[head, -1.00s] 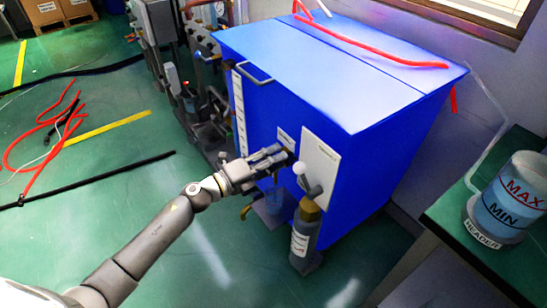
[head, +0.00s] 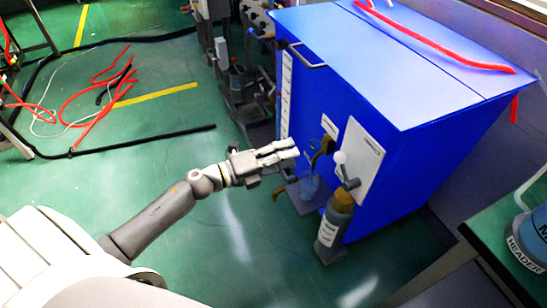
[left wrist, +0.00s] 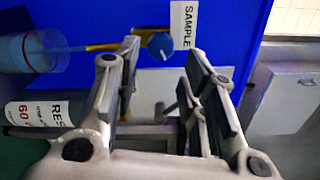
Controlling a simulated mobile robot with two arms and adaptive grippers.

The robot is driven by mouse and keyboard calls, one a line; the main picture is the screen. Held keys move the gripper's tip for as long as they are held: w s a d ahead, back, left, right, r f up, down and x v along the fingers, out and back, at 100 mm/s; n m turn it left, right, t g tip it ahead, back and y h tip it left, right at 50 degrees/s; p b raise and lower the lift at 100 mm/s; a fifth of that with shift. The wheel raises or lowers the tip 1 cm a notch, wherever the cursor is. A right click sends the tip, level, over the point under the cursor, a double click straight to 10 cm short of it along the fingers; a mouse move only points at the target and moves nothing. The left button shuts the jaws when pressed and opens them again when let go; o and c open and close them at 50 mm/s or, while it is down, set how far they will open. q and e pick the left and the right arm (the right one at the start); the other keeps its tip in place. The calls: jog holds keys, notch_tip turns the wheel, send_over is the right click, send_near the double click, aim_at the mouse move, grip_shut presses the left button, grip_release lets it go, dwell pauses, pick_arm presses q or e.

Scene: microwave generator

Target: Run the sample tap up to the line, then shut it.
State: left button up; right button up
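The brass-coloured sample tap (head: 321,150) sticks out of the front of the blue cabinet. In the left wrist view it shows sideways, with a round blue knob (left wrist: 160,46) beside the SAMPLE label (left wrist: 183,25). A clear cup (head: 309,187) with bluish contents stands below the tap; it also shows in the left wrist view (left wrist: 36,52), with a thin reddish line on it. My right gripper is out of view.
The blue cabinet (head: 400,70) has a white panel with a grey lever (head: 347,170) right of the tap. A labelled bottle (head: 335,222) stands below. Pipework (head: 235,75) stands left. A bench (head: 500,245) is at right.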

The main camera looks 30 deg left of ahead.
aim_at(311, 148)
pick_arm(q)
jog(key=shift+v, duration=1.7)
jog(key=shift+o, duration=0.3)
jog(key=shift+o, duration=1.1)
jog(key=shift+d, duration=0.1)
jog(key=w+d+n+b, duration=0.1)
jog(key=w+d+n, duration=0.1)
jog(key=n, duration=0.5)
jog(key=w+d+n+b, duration=0.2)
jog(key=w+n, duration=0.1)
jog(key=n, duration=0.4)
jog(key=w+d+n+b, duration=0.1)
jog(key=w+d+n, duration=0.1)
jog(key=n, duration=0.5)
jog(key=shift+w+d+f+n+b, duration=0.25)
jog(key=shift+w+d+n+b, duration=0.1)
jog(key=shift+w, duration=0.35)
jog(key=shift+w+d, duration=0.25)
jog(key=shift+w, duration=0.15)
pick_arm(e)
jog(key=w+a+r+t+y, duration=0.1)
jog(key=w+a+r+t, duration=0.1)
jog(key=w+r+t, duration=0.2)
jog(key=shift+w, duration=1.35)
